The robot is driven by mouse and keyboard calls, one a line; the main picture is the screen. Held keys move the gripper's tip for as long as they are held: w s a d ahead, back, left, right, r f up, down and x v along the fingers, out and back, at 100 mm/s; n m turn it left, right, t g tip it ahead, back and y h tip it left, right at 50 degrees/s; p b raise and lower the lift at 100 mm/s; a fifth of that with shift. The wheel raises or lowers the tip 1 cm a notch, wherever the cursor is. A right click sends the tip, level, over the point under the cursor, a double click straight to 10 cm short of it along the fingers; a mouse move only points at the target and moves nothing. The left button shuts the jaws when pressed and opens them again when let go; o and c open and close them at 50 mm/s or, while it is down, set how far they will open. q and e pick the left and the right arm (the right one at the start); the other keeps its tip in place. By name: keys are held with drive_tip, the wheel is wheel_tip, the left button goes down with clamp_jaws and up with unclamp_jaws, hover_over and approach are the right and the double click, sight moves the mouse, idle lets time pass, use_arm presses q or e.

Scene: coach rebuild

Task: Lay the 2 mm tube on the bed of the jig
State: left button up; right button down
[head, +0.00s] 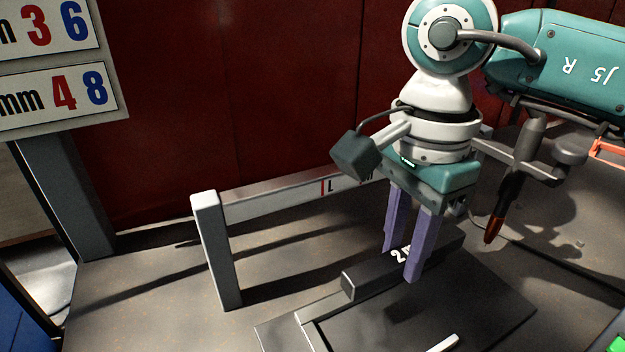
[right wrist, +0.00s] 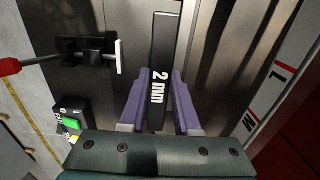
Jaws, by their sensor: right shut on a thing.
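The 2 mm tube (head: 362,280) is a dark square bar with "2 mm" in white; it also shows in the right wrist view (right wrist: 164,45). My right gripper (head: 402,262) is shut on it, its purple fingers on either side of the label. The tube is level and lies over the dark plate of the jig (head: 390,325), which has a pale raised edge. I cannot tell whether the tube touches the bed. My left gripper is not in view.
A rail on posts (head: 270,200), marked L and M, stands behind the tube. A dark clamp (right wrist: 85,48) with a white crossbar and a red-ended handle (right wrist: 10,67) is beside the tube. A green button (right wrist: 71,123) is nearby. A size board (head: 60,95) stands at left.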

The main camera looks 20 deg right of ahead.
sight(390, 311)
drive_tip(key=shift+f+b, duration=2.5)
drive_tip(key=shift+f, duration=0.95)
drive_tip(key=shift+f+b, duration=0.6)
drive_tip(key=c, duration=1)
unclamp_jaws()
drive_tip(key=o, duration=0.5)
drive_tip(key=shift+c, duration=0.2)
